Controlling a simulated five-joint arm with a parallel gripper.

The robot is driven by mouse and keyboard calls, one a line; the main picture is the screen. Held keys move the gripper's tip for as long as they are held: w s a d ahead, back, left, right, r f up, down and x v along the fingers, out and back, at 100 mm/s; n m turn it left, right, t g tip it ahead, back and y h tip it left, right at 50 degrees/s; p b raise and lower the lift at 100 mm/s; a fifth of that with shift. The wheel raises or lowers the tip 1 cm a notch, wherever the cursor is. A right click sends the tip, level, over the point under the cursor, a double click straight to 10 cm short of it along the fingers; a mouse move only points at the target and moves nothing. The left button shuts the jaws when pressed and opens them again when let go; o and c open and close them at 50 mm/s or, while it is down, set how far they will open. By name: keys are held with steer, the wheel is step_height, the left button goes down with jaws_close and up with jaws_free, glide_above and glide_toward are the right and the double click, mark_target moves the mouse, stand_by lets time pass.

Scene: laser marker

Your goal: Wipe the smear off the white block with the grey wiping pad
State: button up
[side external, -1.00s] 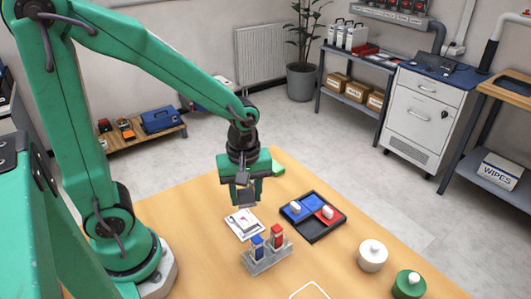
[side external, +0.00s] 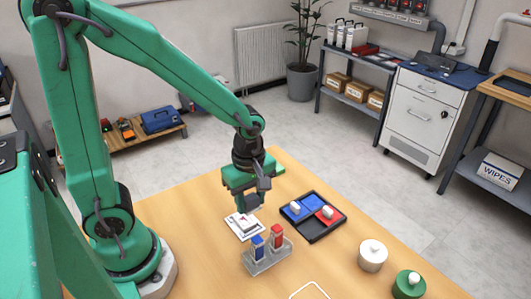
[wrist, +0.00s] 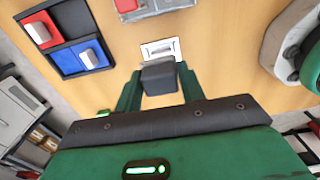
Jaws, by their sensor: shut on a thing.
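The white block (side external: 241,221) lies on a pale sheet or plate (side external: 243,235) on the table, left of the black tray. A small dark reddish mark, seemingly the smear, shows on its top. The block also shows in the wrist view (wrist: 161,48), partly hidden by the pad. My gripper (side external: 249,200) is shut on the grey wiping pad (wrist: 159,75), with a finger on each side. In the side view the pad (side external: 249,203) is just above the block's right part. I cannot tell whether they touch.
A black tray (side external: 318,239) with blue and red compartments, each with a white piece, lies to the right. A grey holder (side external: 265,263) with blue and red items stands in front. A white jar (side external: 372,255) and green jar (side external: 408,284) stand front right. A white outline (side external: 310,290) marks the table.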

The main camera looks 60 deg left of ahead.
mark_target(248, 223)
steer(key=shift+f, duration=3.45)
steer(key=shift+a, duration=0.85)
steer(key=shift+c, duration=0.3)
steer(key=shift+a, duration=1.95)
steer(key=shift+d, duration=2.85)
steer(key=shift+r, duration=4.15)
steer(key=shift+d, duration=0.1)
steer(key=shift+f, duration=0.15)
